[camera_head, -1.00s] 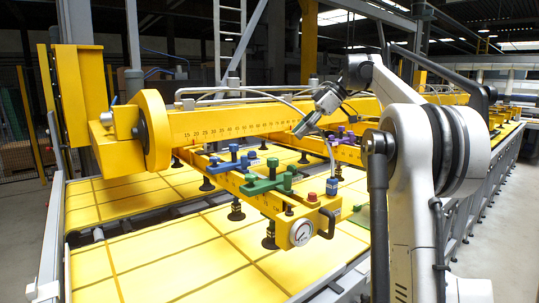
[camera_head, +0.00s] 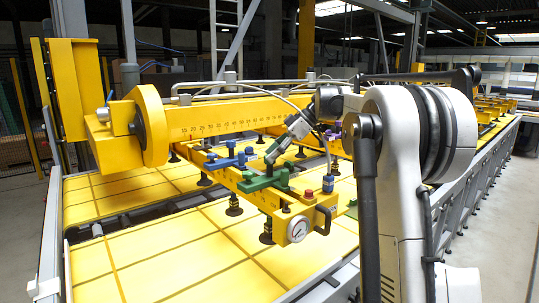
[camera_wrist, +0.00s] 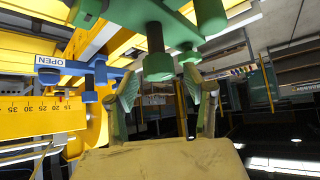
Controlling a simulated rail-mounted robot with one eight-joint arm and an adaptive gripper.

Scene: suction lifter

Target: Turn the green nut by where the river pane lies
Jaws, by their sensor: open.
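The green clamp piece (camera_head: 258,184) sits on the yellow lifter beam in the head view. In the wrist view a green nut (camera_wrist: 158,66) with a hex-like end hangs on a dark stem under a green bar (camera_wrist: 160,10). My gripper (camera_head: 271,160) is just above the green piece in the head view. In the wrist view my gripper (camera_wrist: 161,95) is open, its two fingers apart. The nut appears between and slightly beyond the fingertips; I cannot tell whether they touch it. No pane marked as river is recognisable.
A gauge (camera_head: 298,229), red-topped knob (camera_head: 308,194) and black handle (camera_head: 325,220) sit at the beam's near end. A hose arches close to the gripper.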

